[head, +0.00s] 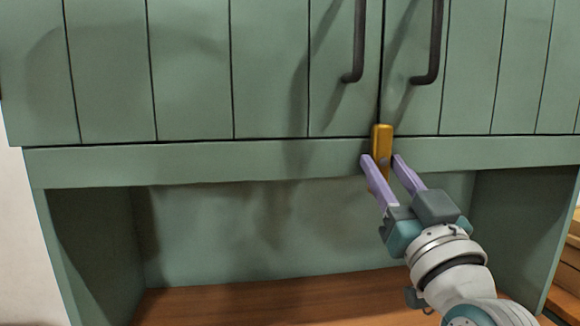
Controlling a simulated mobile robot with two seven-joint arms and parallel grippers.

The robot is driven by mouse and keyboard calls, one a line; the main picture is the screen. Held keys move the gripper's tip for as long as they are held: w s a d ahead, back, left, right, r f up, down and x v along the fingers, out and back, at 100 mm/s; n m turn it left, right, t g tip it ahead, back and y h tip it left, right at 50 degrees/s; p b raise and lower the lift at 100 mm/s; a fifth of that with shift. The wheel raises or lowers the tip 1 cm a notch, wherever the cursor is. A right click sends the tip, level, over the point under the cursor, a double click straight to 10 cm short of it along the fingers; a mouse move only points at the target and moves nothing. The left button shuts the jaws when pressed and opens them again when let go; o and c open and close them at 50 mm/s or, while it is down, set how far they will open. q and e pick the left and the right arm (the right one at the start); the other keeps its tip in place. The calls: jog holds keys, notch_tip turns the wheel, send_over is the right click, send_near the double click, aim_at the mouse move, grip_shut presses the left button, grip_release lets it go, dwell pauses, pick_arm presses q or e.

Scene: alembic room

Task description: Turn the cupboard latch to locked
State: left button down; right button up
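The green cupboard (190,70) has two plank doors that meet at a seam right of the middle in the head view. A yellow-gold latch (382,140) stands upright on the rail below the doors, its top end overlapping the bottom of the seam. My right gripper (381,158) comes up from the lower right. Its two purple fingers are apart, one on each side of the latch's lower part. A gap shows between the right finger and the latch; I cannot tell whether the left finger touches it. My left gripper is not in view.
Two dark bar handles hang on the doors, a left one (359,40) and a right one (435,45), above the latch. Below the rail is an open recess with a bare wooden shelf (260,298). Wooden boards (567,255) show at the right edge.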

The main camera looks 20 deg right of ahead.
jog(key=o, duration=0.3)
jog(key=shift+o, duration=0.2)
jog(key=b+v, duration=0.2)
jog(key=v, duration=0.8)
jog(key=shift+a, duration=0.1)
